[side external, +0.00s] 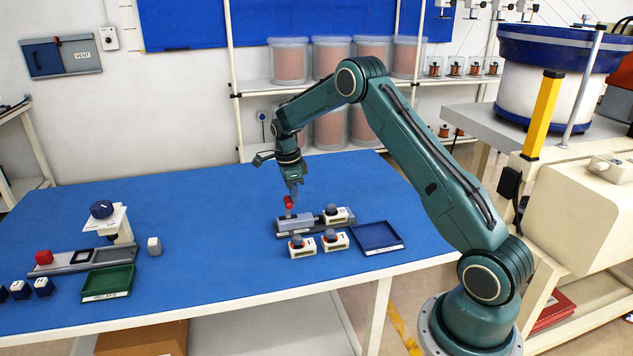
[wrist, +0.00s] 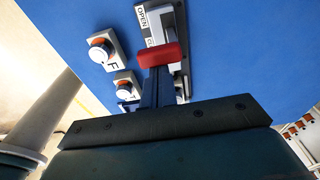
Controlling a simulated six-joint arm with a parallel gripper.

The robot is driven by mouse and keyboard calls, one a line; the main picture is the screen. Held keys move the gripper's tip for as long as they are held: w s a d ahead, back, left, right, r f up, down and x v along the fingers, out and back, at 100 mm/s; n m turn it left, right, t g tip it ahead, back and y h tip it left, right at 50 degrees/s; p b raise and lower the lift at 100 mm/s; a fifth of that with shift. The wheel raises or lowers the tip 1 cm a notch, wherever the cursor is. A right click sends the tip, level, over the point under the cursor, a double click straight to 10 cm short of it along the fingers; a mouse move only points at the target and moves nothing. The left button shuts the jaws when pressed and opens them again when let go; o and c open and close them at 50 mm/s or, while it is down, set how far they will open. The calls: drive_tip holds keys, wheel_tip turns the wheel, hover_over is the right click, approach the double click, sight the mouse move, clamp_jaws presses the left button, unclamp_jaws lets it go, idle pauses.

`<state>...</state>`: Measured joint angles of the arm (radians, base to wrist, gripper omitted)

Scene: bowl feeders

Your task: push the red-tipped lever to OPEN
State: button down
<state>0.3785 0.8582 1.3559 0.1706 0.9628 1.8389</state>
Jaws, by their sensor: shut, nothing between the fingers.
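The red-tipped lever (side external: 289,203) stands up from a grey lever box (side external: 295,222) on the blue table. My gripper (side external: 293,190) points down right at the red tip, with its fingers shut and empty. In the wrist view the red tip (wrist: 163,55) lies across the ends of my dark fingers (wrist: 156,78); contact cannot be told for sure. The OPEN label (wrist: 143,17) shows beside the lever's slot, at the far end of the box. A second label nearer the red tip is partly hidden.
A blue tray (side external: 378,251) lies to the right. A green tray (side external: 107,296) is far left.

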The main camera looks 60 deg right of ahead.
drive_tip(key=shift+w+a, duration=1.25)
drive_tip(key=shift+w+a+f, duration=0.2)
drive_tip(key=shift+w+a, duration=0.3)
drive_tip(key=shift+w+a+f, duration=0.2)
drive_tip(key=shift+w+a, duration=0.25)
drive_tip(key=shift+a, duration=0.05)
drive_tip(key=shift+d+r, duration=0.1)
drive_tip(key=shift+s+d+r, duration=0.2)
drive_tip(key=shift+s+d, duration=0.15)
drive_tip(key=s+d+r, duration=0.2)
drive_tip(key=d, duration=0.1)
drive_tip(key=shift+s, duration=0.4)
drive_tip(key=w+a+r, duration=0.5)
drive_tip(key=r, duration=0.1)
drive_tip(key=shift+a+r+m, duration=0.15)
drive_tip(key=shift+r+m, duration=0.15)
